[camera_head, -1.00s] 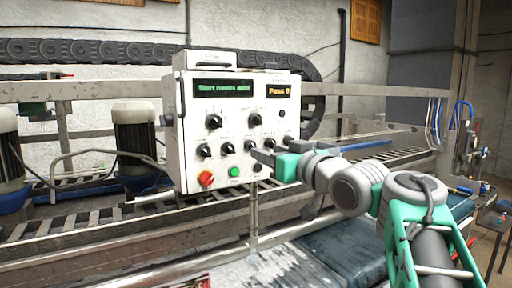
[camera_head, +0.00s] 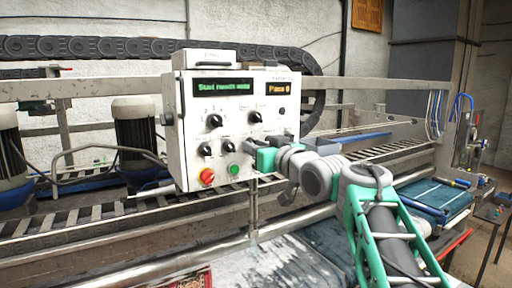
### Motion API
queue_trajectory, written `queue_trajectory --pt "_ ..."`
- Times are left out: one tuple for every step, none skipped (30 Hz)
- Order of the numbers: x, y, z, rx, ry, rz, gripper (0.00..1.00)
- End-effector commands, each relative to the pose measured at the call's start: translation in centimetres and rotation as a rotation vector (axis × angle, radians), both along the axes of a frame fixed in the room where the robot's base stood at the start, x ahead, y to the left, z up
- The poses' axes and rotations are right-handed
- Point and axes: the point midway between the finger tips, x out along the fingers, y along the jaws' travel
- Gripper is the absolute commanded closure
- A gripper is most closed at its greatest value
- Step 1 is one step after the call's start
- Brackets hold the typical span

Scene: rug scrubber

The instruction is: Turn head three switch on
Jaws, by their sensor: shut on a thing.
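A white control box (camera_head: 183,130) carries two displays and several black knobs. Two knobs (camera_head: 214,121) are in the upper row. In the lower row, two knobs (camera_head: 205,150) show at the left; those further right are hidden by my gripper and arm. My gripper (camera_head: 251,147) reaches in from the right and is at the panel face. It is shut on a lower-row knob, third from the left, which its fingers mostly cover. The knob's angle and label cannot be made out.
A metal rail (camera_head: 370,87) runs behind the box. A roller conveyor (camera_head: 80,215) passes below.

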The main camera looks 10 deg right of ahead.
Motion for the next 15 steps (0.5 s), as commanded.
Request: queue_trajectory --pt "-0.01 0.01 0.00 0.000 0.000 0.000 0.84" --pt "-0.01 0.01 0.00 0.000 0.000 0.000 0.87" --pt "-0.01 0.00 0.00 0.000 0.000 0.000 0.90" --pt "-0.01 0.01 0.00 0.000 0.000 0.000 0.92" --pt "-0.01 0.01 0.00 0.000 0.000 0.000 0.95" --pt "-0.01 0.01 0.00 0.000 0.000 0.000 0.98" --pt "-0.01 0.01 0.00 0.000 0.000 0.000 1.00" --pt "-0.01 0.01 0.00 0.000 0.000 0.000 1.00" --pt "-0.01 0.01 0.00 0.000 0.000 0.000 1.00" --pt "-0.01 0.01 0.00 0.000 0.000 0.000 1.00" --pt "-0.01 0.01 0.00 0.000 0.000 0.000 1.00" --pt "-0.01 0.01 0.00 0.000 0.000 0.000 1.00" --pt "-0.01 0.01 0.00 0.000 0.000 0.000 1.00" --pt "-0.01 0.01 -0.01 0.000 0.000 0.000 1.00" --pt "-0.01 0.01 -0.01 0.001 0.000 0.000 1.00"
